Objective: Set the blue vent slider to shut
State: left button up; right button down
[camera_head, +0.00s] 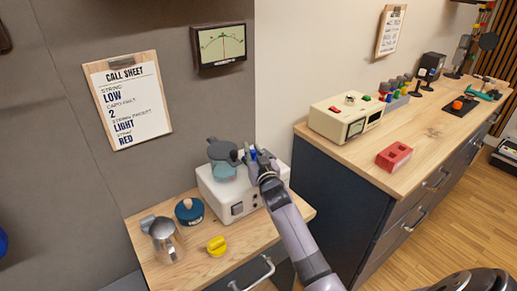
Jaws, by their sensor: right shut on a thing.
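A white box-shaped appliance (218,199) stands on the small wooden cabinet, with a grey-blue lidded piece (222,152) on its top left. My right gripper (256,157) is over the top right of this appliance. It is shut on the blue vent slider (253,154), of which only a small bit of blue shows between the fingers. The fingers hide most of the slider and its track, so its position cannot be read. My left gripper is not in view.
On the small cabinet top (190,268) are a metal moka pot (164,240), a dark blue round canister (189,211) and a yellow knob-like piece (217,246). A call sheet (127,100) and a meter (220,46) hang above. The right counter holds a cream box (345,118) and a red block (393,156).

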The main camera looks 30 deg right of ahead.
jog(key=shift+a+f, duration=0.1)
jog(key=shift+a, duration=0.05)
jog(key=c, duration=1.5)
grip_release()
jog(key=shift+a, duration=0.15)
jog(key=shift+o, duration=0.2)
jog(key=v, duration=1.2)
